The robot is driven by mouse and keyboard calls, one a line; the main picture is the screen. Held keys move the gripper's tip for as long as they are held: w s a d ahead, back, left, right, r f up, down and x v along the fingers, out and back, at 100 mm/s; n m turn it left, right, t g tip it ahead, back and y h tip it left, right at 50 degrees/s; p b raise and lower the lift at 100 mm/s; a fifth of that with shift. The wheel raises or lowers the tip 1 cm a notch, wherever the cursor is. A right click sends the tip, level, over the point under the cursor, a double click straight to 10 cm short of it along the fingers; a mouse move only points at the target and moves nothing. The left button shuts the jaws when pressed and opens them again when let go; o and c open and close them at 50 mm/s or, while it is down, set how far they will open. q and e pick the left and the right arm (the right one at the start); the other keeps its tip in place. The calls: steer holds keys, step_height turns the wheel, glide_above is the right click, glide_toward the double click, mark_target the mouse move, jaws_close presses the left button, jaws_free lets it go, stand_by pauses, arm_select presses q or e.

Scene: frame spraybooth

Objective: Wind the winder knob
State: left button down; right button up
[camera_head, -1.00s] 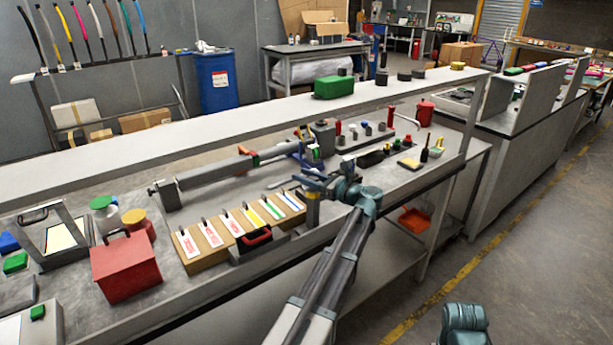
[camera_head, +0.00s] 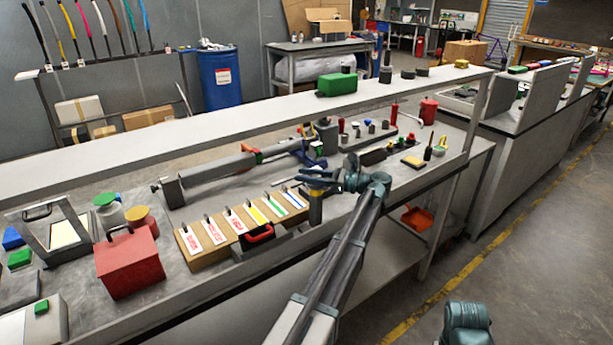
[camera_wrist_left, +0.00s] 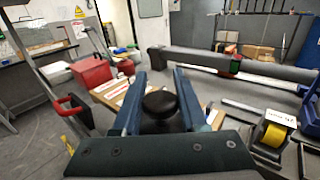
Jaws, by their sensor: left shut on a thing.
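The black round winder knob (camera_wrist_left: 160,103) sits between the two blue fingers of my left gripper (camera_wrist_left: 160,92) in the left wrist view. The gripper is shut on it. There the fingers hide the knob. My right gripper does not show in either view.
A wooden block with coloured strips (camera_head: 240,222), a black case with a red handle (camera_head: 259,241) and a red box (camera_head: 127,262) stand left of the gripper. A long grey beam (camera_head: 220,172) lies behind. Small parts stand to the right.

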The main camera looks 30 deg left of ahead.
arm_select(q)
steer(key=shift+c, duration=2.4)
jaws_free()
steer(key=shift+d, duration=0.1)
steer(key=v, duration=1.3)
steer(key=shift+d, duration=0.35)
steer(key=shift+w, duration=0.1)
